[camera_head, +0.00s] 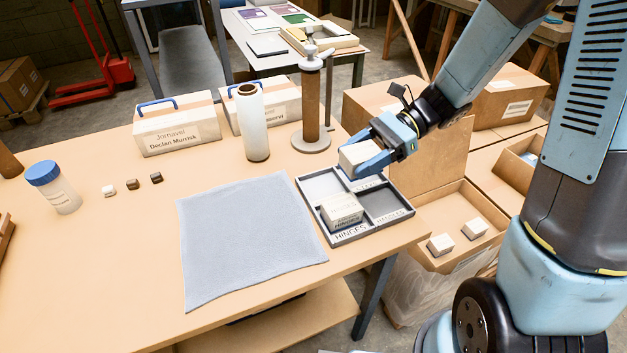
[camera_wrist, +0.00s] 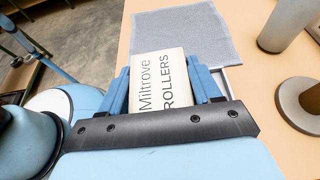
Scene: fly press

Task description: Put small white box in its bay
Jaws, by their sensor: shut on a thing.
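My gripper (camera_head: 366,160) is shut on a small white box (camera_head: 357,153). In the wrist view the held box (camera_wrist: 160,82) reads "Miltrove ROLLERS". It is above the back part of a grey divided tray (camera_head: 384,227); I cannot tell how much gap lies under it. Another white box (camera_head: 341,209) sits in the front left bay, labelled "HINGES". The front right bay (camera_head: 386,205), labelled "NEEDLES", is empty. The back left bay (camera_head: 319,186) looks empty. The back right bay is mostly hidden by my gripper and the held box, and its label is only partly visible.
A brown column on a round base (camera_head: 311,110) stands just behind the tray, with a white cylinder (camera_head: 251,122) beside it. A grey cloth (camera_head: 245,235) lies left of the tray. An open carton (camera_head: 455,230) with two small boxes stands right of the table.

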